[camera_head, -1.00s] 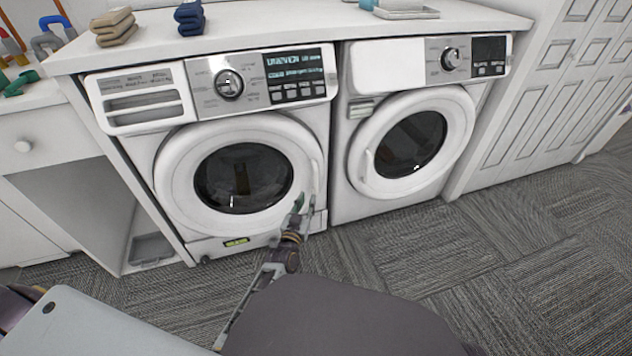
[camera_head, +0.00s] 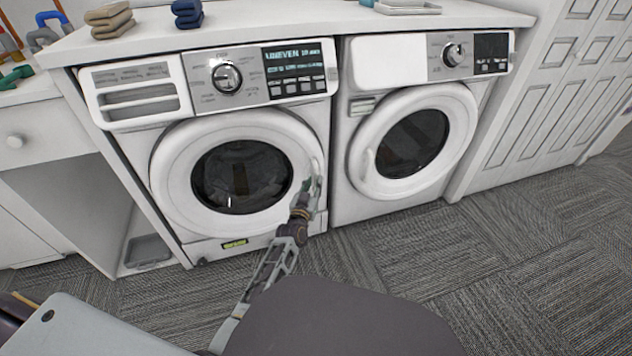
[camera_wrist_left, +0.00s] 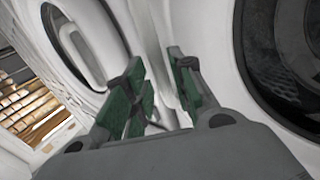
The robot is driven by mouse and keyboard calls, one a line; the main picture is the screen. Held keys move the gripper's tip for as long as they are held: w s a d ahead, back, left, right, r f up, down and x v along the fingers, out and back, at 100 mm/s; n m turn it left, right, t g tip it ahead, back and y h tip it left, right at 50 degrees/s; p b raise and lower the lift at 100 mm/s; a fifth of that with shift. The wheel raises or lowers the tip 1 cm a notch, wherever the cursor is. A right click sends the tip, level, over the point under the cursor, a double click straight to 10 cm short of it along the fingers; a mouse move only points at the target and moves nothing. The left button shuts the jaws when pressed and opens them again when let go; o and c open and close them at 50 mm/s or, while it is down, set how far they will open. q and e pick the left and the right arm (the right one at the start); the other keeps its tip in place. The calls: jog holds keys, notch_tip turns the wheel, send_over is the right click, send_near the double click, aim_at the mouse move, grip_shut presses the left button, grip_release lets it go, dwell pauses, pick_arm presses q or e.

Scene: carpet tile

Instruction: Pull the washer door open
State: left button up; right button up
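The washer (camera_head: 118,140) is the left of two white front-loading machines, with a drawer and a lit panel. Its round door (camera_head: 175,180) looks shut, with dark glass and a handle (camera_head: 316,168) on the right rim. My left gripper (camera_head: 312,184) is at that handle, partly covering it. In the left wrist view the green-padded fingers of my left gripper (camera_wrist_left: 160,92) stand apart. A pale strip shows between them, perhaps the handle; contact is unclear. The washer door's dark glass (camera_wrist_left: 290,60) is at right there. My right gripper is out of view.
A second machine (camera_head: 375,195) with a round door stands close on the right. A white counter (camera_head: 270,22) with folded cloths (camera_head: 110,22) runs above both. Carpet floor (camera_head: 480,270) in front is clear.

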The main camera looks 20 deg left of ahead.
aim_at(315, 180)
pick_arm(q)
jog(key=shift+w+b, duration=0.55)
jog(key=shift+w, duration=1.1)
grip_shut()
